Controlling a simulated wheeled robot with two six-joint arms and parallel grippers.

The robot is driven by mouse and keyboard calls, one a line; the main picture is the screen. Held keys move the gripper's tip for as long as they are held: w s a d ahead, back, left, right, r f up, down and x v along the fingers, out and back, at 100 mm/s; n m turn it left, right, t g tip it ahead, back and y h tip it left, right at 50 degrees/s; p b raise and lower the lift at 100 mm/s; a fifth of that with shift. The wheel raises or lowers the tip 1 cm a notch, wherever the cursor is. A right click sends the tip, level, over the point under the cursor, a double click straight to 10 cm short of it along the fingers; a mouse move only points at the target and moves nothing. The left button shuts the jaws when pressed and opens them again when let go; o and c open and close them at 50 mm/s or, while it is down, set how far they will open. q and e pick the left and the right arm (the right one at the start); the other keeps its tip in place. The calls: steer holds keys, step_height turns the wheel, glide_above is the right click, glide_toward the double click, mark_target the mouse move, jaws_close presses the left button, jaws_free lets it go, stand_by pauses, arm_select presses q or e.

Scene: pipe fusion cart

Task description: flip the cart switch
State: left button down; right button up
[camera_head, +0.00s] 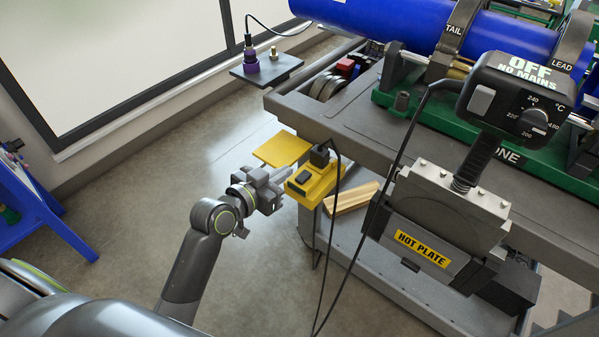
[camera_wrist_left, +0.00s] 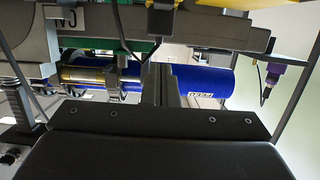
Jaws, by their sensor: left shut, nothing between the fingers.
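A yellow switch box (camera_head: 314,182) with a black rocker switch (camera_head: 302,177) hangs at the near left corner of the cart (camera_head: 340,120). A black plug (camera_head: 320,156) sits in the box, with its cable hanging down. My left gripper (camera_head: 286,174) is shut and empty, its tips just left of the rocker. I cannot tell whether the tips touch the box. In the left wrist view the shut fingers (camera_wrist_left: 167,84) point away from the camera, and the rocker cannot be made out. My right gripper is in neither view.
A hot plate unit (camera_head: 445,215) hangs on the cart's near side, its display (camera_head: 530,68) reading "OFF NO MAINS". A yellow flap (camera_head: 282,149) juts out behind the switch box. A blue stand (camera_head: 35,205) is at left. Floor between is clear.

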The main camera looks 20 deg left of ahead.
arm_select(q)
glide_above(300, 178)
steer(key=shift+s+f, duration=0.2)
steer(key=shift+f, duration=0.55)
step_height(300, 178, down, 3)
steer(key=shift+r, duration=0.1)
steer(key=shift+f, duration=0.65)
steer(key=shift+w+r+p, duration=0.1)
steer(key=shift+w+p, duration=0.05)
steer(key=shift+p, duration=0.7)
steer(key=shift+f+g, duration=0.3)
steer(key=shift+r, duration=0.15)
